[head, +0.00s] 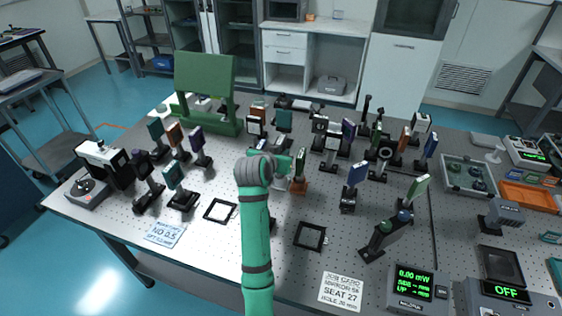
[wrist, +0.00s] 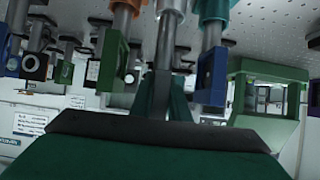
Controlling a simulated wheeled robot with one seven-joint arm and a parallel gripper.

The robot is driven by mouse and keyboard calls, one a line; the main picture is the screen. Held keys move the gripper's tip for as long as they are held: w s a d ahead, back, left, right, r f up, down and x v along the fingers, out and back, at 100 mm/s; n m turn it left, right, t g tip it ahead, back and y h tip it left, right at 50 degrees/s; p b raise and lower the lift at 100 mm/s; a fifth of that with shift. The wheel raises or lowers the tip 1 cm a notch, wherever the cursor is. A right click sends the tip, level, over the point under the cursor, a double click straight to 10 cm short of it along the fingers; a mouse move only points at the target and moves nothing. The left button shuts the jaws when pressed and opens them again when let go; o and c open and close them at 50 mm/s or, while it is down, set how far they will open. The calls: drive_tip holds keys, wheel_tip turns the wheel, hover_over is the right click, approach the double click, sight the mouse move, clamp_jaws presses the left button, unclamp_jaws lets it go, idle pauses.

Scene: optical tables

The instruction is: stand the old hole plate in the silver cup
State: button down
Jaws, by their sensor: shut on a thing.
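My gripper (head: 284,164) is over the middle of the table in the head view, just left of an upright plate on an orange base (head: 299,186). In the wrist view my gripper (wrist: 165,100) is shut around a dark piece at the end of a grey post (wrist: 164,45). I take this to be the old hole plate; its face is mostly hidden by the fingers. A silver collar (wrist: 173,6), likely the silver cup, is in line with the post. A silver piece (head: 280,183) also shows under my gripper in the head view. I cannot tell whether the post is inside it.
Posts with a blue-framed plate (wrist: 211,75) and a green-framed plate (wrist: 111,60) stand close on either side in the wrist view. A green stand (head: 205,85) is behind left.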

drive_tip(key=shift+w+f, duration=0.45)
drive_tip(key=shift+f, duration=1.5)
drive_tip(key=shift+f, duration=0.15)
drive_tip(key=c, duration=1.7)
unclamp_jaws()
drive_tip(key=shift+r, duration=0.2)
drive_tip(key=v, duration=1.2)
